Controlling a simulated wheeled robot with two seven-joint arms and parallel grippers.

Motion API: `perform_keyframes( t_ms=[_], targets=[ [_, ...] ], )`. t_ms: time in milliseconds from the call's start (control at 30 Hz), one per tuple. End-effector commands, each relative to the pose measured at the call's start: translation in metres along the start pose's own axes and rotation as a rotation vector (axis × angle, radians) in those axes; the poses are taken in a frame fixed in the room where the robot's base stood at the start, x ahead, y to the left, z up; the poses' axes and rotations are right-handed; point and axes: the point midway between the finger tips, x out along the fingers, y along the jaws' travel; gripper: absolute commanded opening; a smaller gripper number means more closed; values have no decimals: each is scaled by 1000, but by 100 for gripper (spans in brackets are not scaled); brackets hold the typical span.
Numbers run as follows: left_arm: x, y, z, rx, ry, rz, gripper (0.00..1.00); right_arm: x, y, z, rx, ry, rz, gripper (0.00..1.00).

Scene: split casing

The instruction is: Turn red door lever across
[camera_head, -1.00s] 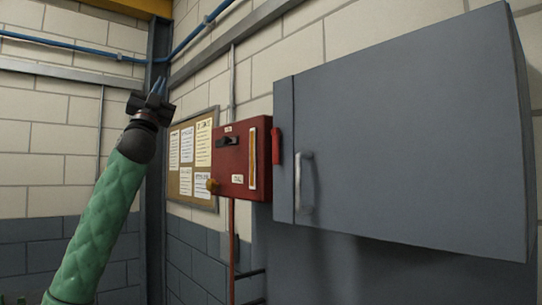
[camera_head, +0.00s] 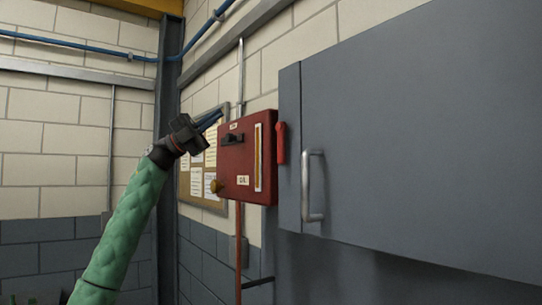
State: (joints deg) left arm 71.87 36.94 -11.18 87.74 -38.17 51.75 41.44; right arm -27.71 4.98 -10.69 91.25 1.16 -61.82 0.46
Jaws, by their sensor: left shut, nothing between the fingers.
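The red door lever (camera_head: 281,143) stands upright on the left edge of the grey cabinet's front, just right of the red box. The grey cabinet (camera_head: 400,130) has a closed-looking door with a silver bar handle (camera_head: 315,187) right of the lever. My left gripper (camera_head: 211,119) is shut and empty, its fingers pointing right and slightly up. In the picture it is left of the red box's upper corner, apart from the lever. My right gripper is not in view.
A notice board (camera_head: 197,187) hangs behind the gripper. A red pipe (camera_head: 238,245) runs down below the box.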

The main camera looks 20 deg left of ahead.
Motion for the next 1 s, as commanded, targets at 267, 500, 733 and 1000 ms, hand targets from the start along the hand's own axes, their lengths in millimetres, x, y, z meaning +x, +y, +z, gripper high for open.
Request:
perform_keyframes(
  t_ms=[267, 500, 733, 1000],
  targets=[
    [-17, 50, -32, -130, 191, 275, 0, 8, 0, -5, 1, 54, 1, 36],
    [-36, 78, -60, -247, 313, 471, 0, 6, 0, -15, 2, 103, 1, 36],
    [-42, 84, -66, -331, 327, 528, 0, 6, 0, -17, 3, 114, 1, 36],
    [-41, 84, -66, -336, 324, 527, 0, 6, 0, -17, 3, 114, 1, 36]
  ],
)
